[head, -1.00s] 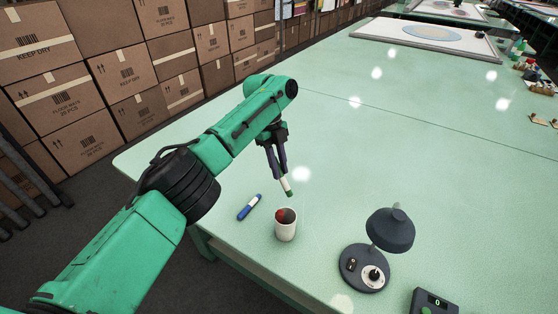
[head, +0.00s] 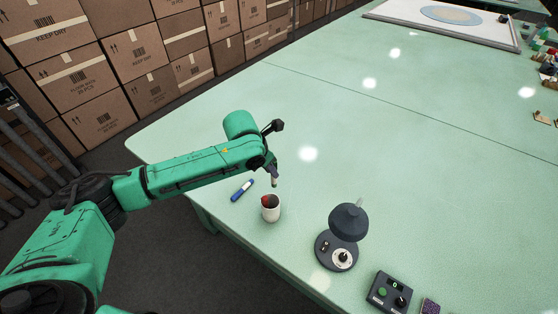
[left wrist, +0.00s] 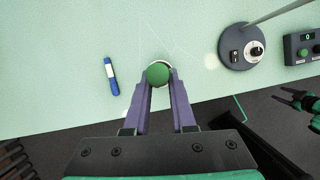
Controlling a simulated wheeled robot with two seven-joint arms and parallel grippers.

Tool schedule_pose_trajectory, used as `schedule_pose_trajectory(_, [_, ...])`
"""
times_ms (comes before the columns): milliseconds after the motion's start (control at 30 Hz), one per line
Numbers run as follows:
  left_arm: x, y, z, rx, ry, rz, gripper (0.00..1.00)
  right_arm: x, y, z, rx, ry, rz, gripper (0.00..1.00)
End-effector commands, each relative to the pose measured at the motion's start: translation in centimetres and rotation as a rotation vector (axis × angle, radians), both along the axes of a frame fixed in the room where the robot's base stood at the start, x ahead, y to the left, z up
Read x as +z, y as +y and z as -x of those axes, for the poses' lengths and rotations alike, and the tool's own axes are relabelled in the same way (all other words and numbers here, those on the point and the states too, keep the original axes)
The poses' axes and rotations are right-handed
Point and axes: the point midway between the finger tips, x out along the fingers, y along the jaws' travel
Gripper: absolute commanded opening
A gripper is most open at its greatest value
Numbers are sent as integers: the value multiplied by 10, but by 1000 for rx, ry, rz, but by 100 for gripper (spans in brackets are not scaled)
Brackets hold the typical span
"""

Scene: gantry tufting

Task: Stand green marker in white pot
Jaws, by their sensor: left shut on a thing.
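My left gripper (head: 273,176) is shut on the green marker (left wrist: 158,74), whose round green end faces the camera in the left wrist view. In the head view the marker's lower tip (head: 274,184) shows just below the fingers, pointing down. The white pot (head: 270,212) stands upright on the green table just below and nearer the front edge. Something red shows inside its mouth. In the left wrist view the pot's white rim (left wrist: 166,62) is mostly hidden behind the marker and fingers. My right gripper (left wrist: 292,98) shows small at the right edge of the left wrist view.
A blue marker (head: 242,190) lies on the table (head: 330,120) left of the pot. A dark lamp-like device (head: 337,250) stands to the right, with a control box (head: 390,292) beyond it.

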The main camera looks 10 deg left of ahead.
Motion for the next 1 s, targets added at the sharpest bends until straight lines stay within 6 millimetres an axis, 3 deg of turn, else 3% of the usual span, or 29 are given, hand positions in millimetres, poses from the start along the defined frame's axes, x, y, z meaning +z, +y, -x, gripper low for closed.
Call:
schedule_pose_trajectory(300, [-22,0,0,-2,2,2,0,-6,9,0,-2,1,-12,60])
schedule_pose_trajectory(433, [-38,0,0,-2,0,2,0,-24,16,0,-1,0,-22,60])
schedule_pose_trajectory(767, [-66,0,0,-1,-1,0,0,-57,11,0,0,0,-14,60])
schedule_pose_trajectory(1000, [-87,0,0,0,2,1,0,-66,9,0,0,1,-12,60])
